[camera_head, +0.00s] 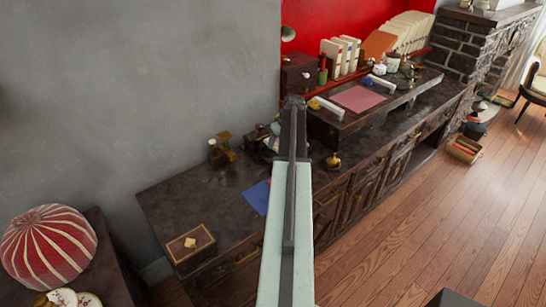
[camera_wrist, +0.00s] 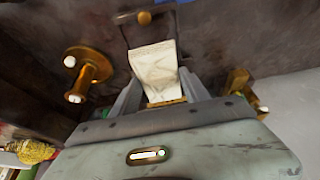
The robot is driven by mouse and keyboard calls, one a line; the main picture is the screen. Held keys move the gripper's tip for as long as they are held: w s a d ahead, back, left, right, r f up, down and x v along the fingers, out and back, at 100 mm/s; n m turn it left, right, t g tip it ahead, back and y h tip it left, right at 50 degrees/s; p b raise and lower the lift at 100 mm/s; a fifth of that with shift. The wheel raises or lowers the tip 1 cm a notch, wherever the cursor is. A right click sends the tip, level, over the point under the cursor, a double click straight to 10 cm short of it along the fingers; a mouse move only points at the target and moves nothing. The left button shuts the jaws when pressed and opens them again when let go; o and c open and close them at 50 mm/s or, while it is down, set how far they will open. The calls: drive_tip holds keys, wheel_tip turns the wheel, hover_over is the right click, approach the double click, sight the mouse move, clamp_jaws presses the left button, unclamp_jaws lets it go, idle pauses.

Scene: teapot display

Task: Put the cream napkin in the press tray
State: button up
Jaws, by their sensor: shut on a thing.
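The cream napkin (camera_wrist: 154,66) is folded and pale, and stands up between the two grey fingers of my gripper (camera_wrist: 158,90) in the wrist view. My gripper is shut on it. Behind the napkin is a dark surface with a round brass knob (camera_wrist: 144,18). In the head view my pale arm covers the middle of the picture, and the gripper and napkin are hidden. I cannot make out the press tray for certain. A dark and brass device (camera_head: 222,148), possibly the press, stands on the dark cabinet to the left of my arm.
Brass fittings stand left (camera_wrist: 88,70) and right (camera_wrist: 240,84) of my fingers. The dark cabinet (camera_head: 180,205) holds a blue sheet (camera_head: 257,196), a small wooden box (camera_head: 190,248) and a brass piece (camera_head: 333,161). Its left part has bare room. A grey wall (camera_head: 140,80) stands behind.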

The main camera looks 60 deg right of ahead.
drive_tip(key=shift+w+d+r+p, duration=0.1)
drive_tip(key=shift+r+p, duration=0.6)
drive_tip(key=shift+w+d+r+p, duration=0.1)
drive_tip(key=shift+r+p, duration=0.55)
wheel_tip(320, 180, down, 11)
drive_tip(key=b, duration=1.1)
drive_tip(key=shift+s, duration=0.15)
drive_tip(key=o, duration=1.2)
drive_tip(key=shift+r, duration=0.1)
drive_tip(key=shift+r, duration=0.15)
drive_tip(key=shift+r+p, duration=0.3)
drive_tip(key=shift+p, duration=0.25)
drive_tip(key=p+v, duration=1)
drive_tip(key=v, duration=0.1)
drive_tip(key=shift+s+r+p, duration=0.2)
drive_tip(key=shift+r+p, duration=0.1)
drive_tip(key=shift+p, duration=0.1)
drive_tip(key=shift+f, duration=0.1)
